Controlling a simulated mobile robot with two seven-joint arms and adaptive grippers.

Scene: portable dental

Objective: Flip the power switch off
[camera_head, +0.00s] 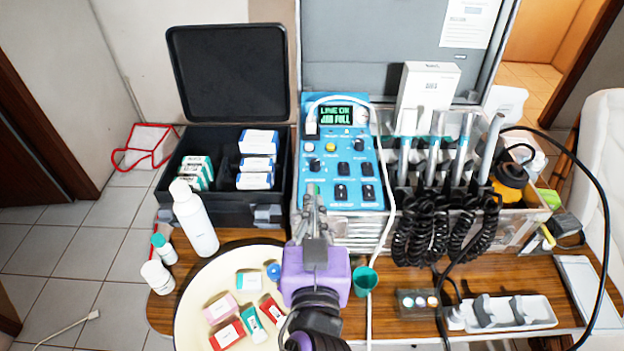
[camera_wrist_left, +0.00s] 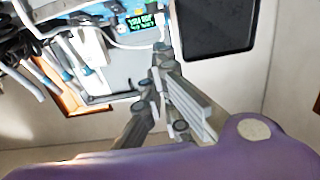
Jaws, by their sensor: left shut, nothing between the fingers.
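The blue control panel (camera_head: 355,215) of the dental unit has a lit green display (camera_head: 343,115), knobs and several dark switches (camera_head: 342,192). I cannot tell which one is the power switch. My left gripper (camera_head: 313,192) is shut and empty, its fingertips over the lower left part of the panel, hiding what lies under them. A small green spot shows by the fingertips; I cannot tell if they touch it. In the left wrist view the gripper (camera_wrist_left: 160,52) points toward the blue panel, and the lit display (camera_wrist_left: 141,22) shows upside down. My right gripper is not in view.
An open black case (camera_head: 232,208) with small boxes stands left of the panel. Handpieces with black coiled cords (camera_head: 430,225) stand right. A white tube (camera_head: 385,235) hangs across the panel's right side. A round tray (camera_head: 190,320), a white bottle (camera_head: 195,217) and a green cup (camera_head: 365,278) stand nearer.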

